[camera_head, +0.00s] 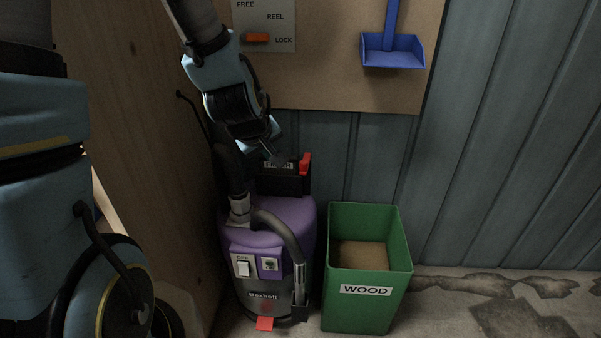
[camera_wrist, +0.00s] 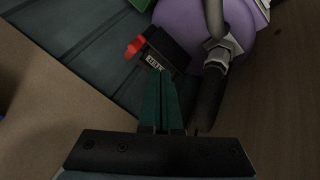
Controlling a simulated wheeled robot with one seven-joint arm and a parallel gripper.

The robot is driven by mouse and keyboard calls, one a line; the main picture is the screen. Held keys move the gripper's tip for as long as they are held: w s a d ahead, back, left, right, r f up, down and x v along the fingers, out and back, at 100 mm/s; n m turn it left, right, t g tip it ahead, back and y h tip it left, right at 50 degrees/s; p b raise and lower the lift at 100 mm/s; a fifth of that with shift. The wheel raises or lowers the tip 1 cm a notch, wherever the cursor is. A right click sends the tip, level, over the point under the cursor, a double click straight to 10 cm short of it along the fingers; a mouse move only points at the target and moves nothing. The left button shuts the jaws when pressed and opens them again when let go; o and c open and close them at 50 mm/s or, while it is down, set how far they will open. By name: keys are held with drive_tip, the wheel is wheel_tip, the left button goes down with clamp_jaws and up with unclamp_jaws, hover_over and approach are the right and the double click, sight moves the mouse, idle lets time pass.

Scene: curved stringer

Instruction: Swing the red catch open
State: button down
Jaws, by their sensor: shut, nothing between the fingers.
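The red catch (camera_head: 305,163) stands upright at the right end of a black box (camera_head: 290,183) on top of the purple vacuum (camera_head: 291,214). In the wrist view the red catch (camera_wrist: 135,46) shows at the upper left end of the black box (camera_wrist: 167,45), which bears a small label. My gripper (camera_head: 272,156) is just above and left of the box in the head view. In the wrist view my gripper (camera_wrist: 160,72) has its fingers together and empty, their tips near the labelled face. I cannot tell whether they touch it. The catch is apart from the fingers.
A hose (camera_head: 280,229) with a grey fitting curves over the vacuum. A green WOOD bin (camera_head: 367,307) stands to the right. A wooden panel (camera_head: 140,100) is close on the left. A blue dustpan (camera_head: 393,52) and a red lever (camera_head: 257,38) are on the board behind.

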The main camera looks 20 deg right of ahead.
sight(302, 170)
drive_tip(key=w+d+f, duration=0.5)
drive_tip(key=d+f, duration=0.2)
drive_tip(key=f, duration=0.1)
drive_tip(key=shift+w+d+p, duration=0.25)
drive_tip(key=shift+w+p, duration=0.1)
idle(0.4)
drive_tip(key=shift+s+d+n+y+p, duration=0.3)
drive_tip(key=shift+s+d+n+p, duration=0.15)
drive_tip(key=shift+s+d+n, duration=0.25)
drive_tip(key=shift+w, duration=0.15)
